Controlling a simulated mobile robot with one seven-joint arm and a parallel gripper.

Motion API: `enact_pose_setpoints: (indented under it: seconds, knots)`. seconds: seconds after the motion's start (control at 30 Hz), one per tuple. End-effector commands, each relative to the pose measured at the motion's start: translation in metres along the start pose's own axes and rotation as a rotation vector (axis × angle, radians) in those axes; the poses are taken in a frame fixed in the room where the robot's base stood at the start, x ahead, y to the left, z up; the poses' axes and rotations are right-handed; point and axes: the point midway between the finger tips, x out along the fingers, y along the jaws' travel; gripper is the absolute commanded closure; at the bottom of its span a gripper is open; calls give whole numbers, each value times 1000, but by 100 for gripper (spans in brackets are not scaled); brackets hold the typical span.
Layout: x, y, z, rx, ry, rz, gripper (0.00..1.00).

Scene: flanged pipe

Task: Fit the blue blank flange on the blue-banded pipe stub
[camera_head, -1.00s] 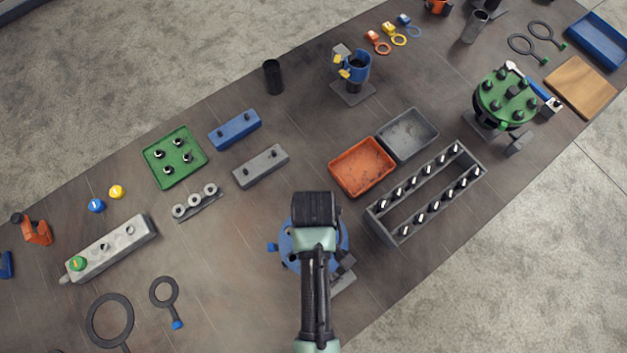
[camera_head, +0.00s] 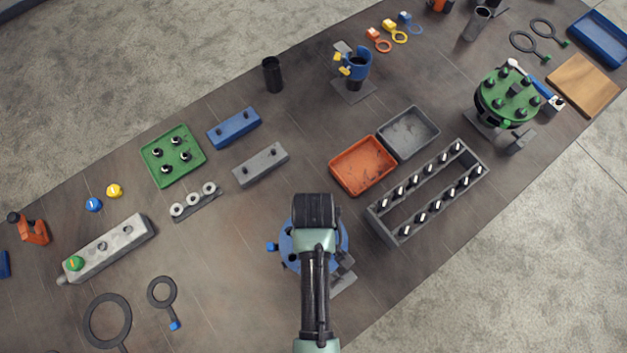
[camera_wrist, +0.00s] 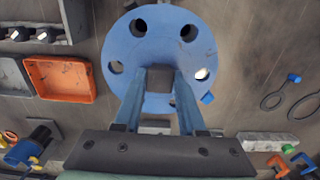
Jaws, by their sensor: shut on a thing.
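The blue blank flange (camera_head: 290,238) is a round disc with several bolt holes around its rim, mostly under my arm in the head view. In the wrist view the flange (camera_wrist: 126,52) fills the upper middle. My gripper (camera_wrist: 159,78) is shut on a dark square grip at its centre. The pipe stub is hidden beneath the disc. A small blue tab (camera_head: 272,247) pokes out at the disc's left, and a grey base part (camera_head: 344,281) shows at its lower right. I cannot tell whether the flange touches the stub or hovers over it.
An orange tray (camera_head: 362,165) and a grey tray (camera_head: 409,133) lie up and right of the flange. A grey rack of bolts (camera_head: 427,194) stands at the right. A green-flanged pipe (camera_head: 508,96) stands farther off.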

Motion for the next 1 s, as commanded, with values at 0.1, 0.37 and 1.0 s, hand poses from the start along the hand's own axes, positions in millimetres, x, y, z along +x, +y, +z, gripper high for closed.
enact_pose_setpoints:
  seconds: [0.1,0.37,1.0]
  knots:
    - [-2,1,-1,0,3,2,100]
    - [-1,1,-1,0,3,2,100]
    - [11,1,-1,0,2,2,100]
